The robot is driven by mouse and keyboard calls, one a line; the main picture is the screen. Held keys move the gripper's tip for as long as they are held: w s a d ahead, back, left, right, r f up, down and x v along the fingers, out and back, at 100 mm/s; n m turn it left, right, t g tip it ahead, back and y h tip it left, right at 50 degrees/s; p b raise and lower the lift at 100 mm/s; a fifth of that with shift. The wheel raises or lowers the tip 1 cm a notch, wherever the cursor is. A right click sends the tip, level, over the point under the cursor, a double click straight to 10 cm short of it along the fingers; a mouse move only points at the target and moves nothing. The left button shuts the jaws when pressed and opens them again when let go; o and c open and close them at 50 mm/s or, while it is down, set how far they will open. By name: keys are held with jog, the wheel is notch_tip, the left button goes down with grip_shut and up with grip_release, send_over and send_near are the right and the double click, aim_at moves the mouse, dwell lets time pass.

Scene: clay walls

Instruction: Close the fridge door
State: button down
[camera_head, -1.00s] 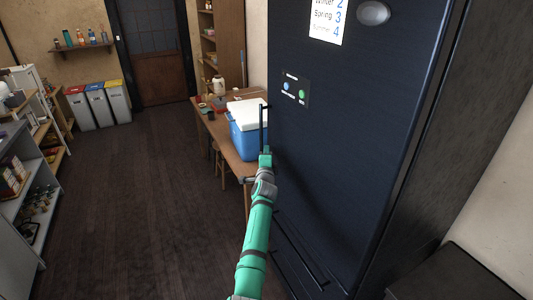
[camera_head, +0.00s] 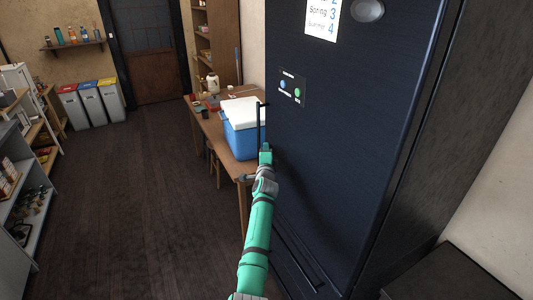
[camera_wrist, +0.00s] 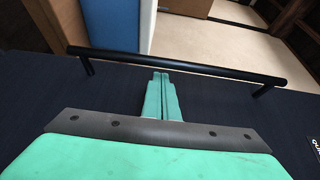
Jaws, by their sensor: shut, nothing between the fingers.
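The dark blue fridge door (camera_head: 335,140) stands at the right in the head view and looks flush with the dark fridge body (camera_head: 435,130). Its black bar handle (camera_head: 260,126) is at the door's left edge, and it also crosses the wrist view (camera_wrist: 180,66). My gripper (camera_head: 266,150) is at the door's left edge, by the lower end of the handle. In the wrist view my gripper (camera_wrist: 161,78) is shut and empty, its fingertips close to the middle of the handle bar. I cannot tell if the fingers touch the handle or door.
A wooden table (camera_head: 212,124) with a blue and white cooler (camera_head: 240,140) stands just left of the fridge. Grey shelves (camera_head: 18,180) line the left side, and bins (camera_head: 92,102) stand at the back. The dark wooden floor (camera_head: 140,200) between is clear.

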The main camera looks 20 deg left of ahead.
jog(key=v, duration=1.1)
jog(key=s+d+f+n+h, duration=0.2)
jog(key=s+d+f, duration=0.3)
jog(key=d+f, duration=0.35)
jog(key=s+d+f+n+h, duration=0.1)
jog(key=s+d+f+n, duration=0.1)
jog(key=s+d+f, duration=0.45)
jog(key=s+d+f+n+h, duration=0.1)
jog(key=s+d+f+n, duration=0.1)
jog(key=s+d+f, duration=0.4)
jog(key=s+d+f+n+h, duration=0.1)
jog(key=s+d+f+n, duration=0.1)
jog(key=s+d, duration=0.7)
jog(key=s+d+n+h, duration=0.1)
jog(key=s+d, duration=0.1)
jog(key=s, duration=0.8)
jog(key=s+d+n, duration=0.2)
jog(key=s+d, duration=0.1)
jog(key=s, duration=0.6)
jog(key=s+r+n, duration=0.1)
jog(key=s+r, duration=0.3)
jog(key=s, duration=0.4)
jog(key=s+r+n+g+h, duration=0.1)
jog(key=s+r, duration=0.3)
jog(key=s, duration=0.5)
jog(key=shift+s+a, duration=0.25)
